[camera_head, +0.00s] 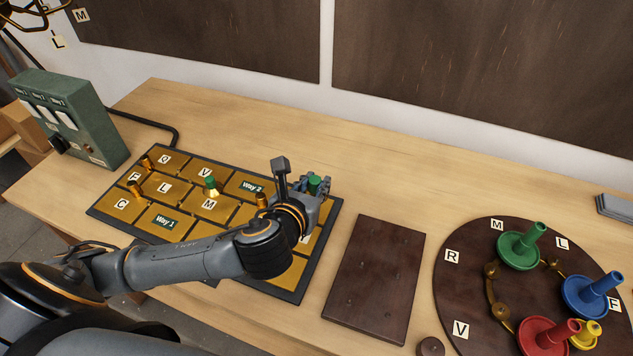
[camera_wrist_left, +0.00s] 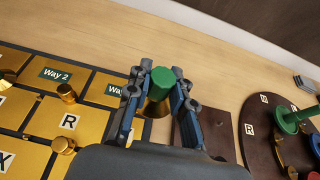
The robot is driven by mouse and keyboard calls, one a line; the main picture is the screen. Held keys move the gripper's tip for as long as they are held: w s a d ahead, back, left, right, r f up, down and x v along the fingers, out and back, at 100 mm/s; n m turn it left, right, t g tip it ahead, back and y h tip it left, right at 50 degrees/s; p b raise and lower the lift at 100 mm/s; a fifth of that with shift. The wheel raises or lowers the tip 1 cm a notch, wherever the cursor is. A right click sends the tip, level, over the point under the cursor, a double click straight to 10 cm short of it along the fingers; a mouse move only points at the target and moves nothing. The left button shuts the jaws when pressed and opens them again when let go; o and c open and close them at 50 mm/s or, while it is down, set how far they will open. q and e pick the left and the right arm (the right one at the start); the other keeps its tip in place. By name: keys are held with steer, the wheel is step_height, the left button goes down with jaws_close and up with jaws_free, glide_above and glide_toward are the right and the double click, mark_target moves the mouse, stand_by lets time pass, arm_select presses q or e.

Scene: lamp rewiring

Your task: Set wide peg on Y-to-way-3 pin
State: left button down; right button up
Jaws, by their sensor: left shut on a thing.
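My left gripper (camera_head: 313,188) is shut on a green-topped peg (camera_head: 315,183) with a flared brass lower part. In the left wrist view the peg (camera_wrist_left: 160,84) stands roughly upright between the fingertips (camera_wrist_left: 158,100). The gripper is over the right end of the brass-plated board (camera_head: 94,211). I cannot tell whether the peg's bottom touches the board. The plate marked Way 2 (camera_wrist_left: 53,75) shows beside a partly covered Way plate (camera_wrist_left: 113,90), whose number is hidden. My right gripper is not in view.
Another green-topped peg (camera_head: 211,186) stands on the board, with several brass pegs, one near Way 2 (camera_head: 262,200). A dark brown plate (camera_head: 376,275) and a round board with coloured spools (camera_head: 463,290) lie to the right. A green switch box (camera_head: 75,120) stands at left.

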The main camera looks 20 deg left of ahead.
mark_target(310, 179)
arm_select(q)
steer(key=w+a+f+n+y+p, duration=0.1)
steer(key=w+a+p, duration=0.1)
steer(key=p, duration=0.2)
steer(key=shift+w+f+y+p, duration=0.15)
steer(key=shift+f+y+p, duration=0.15)
steer(key=shift+f+p, duration=0.1)
arm_select(e)
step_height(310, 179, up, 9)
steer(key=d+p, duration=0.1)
steer(key=p, duration=0.2)
arm_select(q)
steer(key=shift+n+y, duration=0.6)
steer(key=f, duration=0.1)
steer(key=a+f, duration=0.1)
steer(key=f, duration=0.1)
steer(key=a+f, duration=0.1)
steer(key=f, duration=0.1)
steer(key=shift+a, duration=0.1)
step_height(310, 179, down, 6)
steer(key=b, duration=0.7)
steer(key=shift+b, duration=0.4)
steer(key=shift+f, duration=0.2)
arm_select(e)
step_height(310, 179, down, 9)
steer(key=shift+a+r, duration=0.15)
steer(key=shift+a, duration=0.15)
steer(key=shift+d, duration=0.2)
